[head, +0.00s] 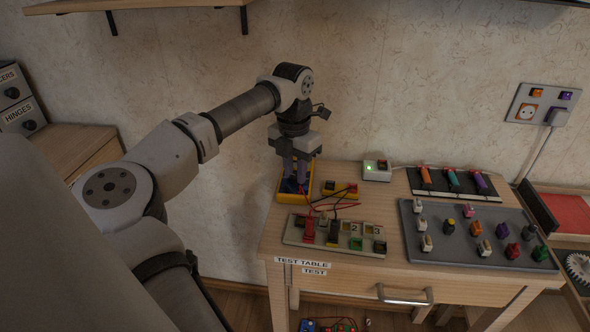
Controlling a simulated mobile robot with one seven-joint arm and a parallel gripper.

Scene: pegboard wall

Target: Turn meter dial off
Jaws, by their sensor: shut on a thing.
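The yellow meter (286,198) lies at the back left of the test table, with a dark blue face. My gripper (297,182) points down over it, its fingers closed at the meter's face. The fingers are shut on the meter dial, which they mostly hide, so I cannot read its setting. Red and black leads run from the meter's near end to the grey block (291,236) in front.
A yellow block (328,187) and a white box with a green light (376,171) stand right of the meter. A grey board with several switches and knobs (410,249) and a dark tool mat (452,191) fill the right side. Loose leads cross the table's left part.

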